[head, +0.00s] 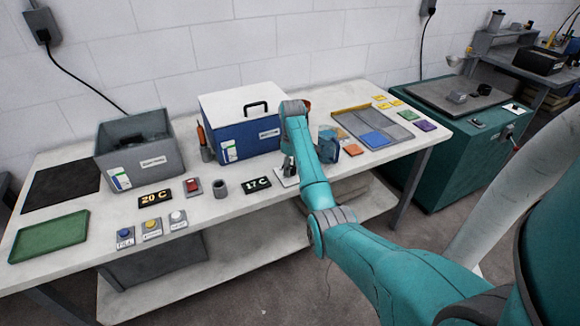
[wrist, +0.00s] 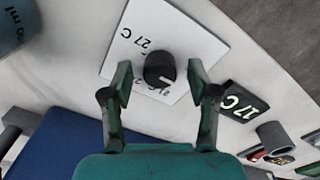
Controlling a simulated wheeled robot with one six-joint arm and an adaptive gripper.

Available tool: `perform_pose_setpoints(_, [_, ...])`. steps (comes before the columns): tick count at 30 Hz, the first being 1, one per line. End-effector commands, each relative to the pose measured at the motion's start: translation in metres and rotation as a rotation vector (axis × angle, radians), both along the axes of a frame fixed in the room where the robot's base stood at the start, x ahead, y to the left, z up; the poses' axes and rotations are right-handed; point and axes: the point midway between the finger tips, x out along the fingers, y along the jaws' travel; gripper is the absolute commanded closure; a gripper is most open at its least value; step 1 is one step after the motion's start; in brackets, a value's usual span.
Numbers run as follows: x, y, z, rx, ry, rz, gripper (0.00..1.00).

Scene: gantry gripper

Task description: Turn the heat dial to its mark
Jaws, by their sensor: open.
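The heat dial is a dark round knob (wrist: 160,68) with a light pointer line on its right side. It stands on a white square plate (wrist: 190,42) printed with black marks, among them "27 C"; other print is partly covered. My gripper (wrist: 161,72) is open, with one finger on each side of the knob and gaps visible between. I cannot tell how far above the plate the fingertips are. In the head view my gripper (head: 289,168) is over the plate (head: 283,183), and the knob is hidden there.
A "17 C" display (head: 257,184) and a grey cup (head: 221,188) are left of the plate. A blue box with a white lid (head: 232,139) stands close behind. A red switch (head: 192,187), a "20 C" display (head: 155,199) and several buttons are further left.

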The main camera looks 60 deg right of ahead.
Motion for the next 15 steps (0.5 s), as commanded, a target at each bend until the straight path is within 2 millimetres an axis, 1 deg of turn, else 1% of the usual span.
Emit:
perform_pose_setpoints(2, [0.0,0.0,0.0002,0.0,0.0,0.0,0.4])
perform_pose_setpoints(3, [0.0001,0.0,0.0002,0.0,0.0,0.0,0.45])
perform_pose_setpoints(5, [0.0001,0.0,0.0003,0.0,0.0,0.0,0.6])
perform_pose_setpoints(6, [0.0001,0.0,0.0003,0.0,0.0,0.0,0.7])
perform_pose_setpoints(8, [0.0002,0.0,0.0003,0.0,0.0,0.0,0.85])
perform_pose_setpoints(9, [0.0001,0.0,0.0003,0.0,0.0,0.0,0.95])
perform_pose_setpoints(10, [0.0002,0.0001,0.0003,0.0,0.0,0.0,1.0])
perform_pose_setpoints(15, [0.0002,0.0001,0.0003,0.0,0.0,-0.004,1.0])
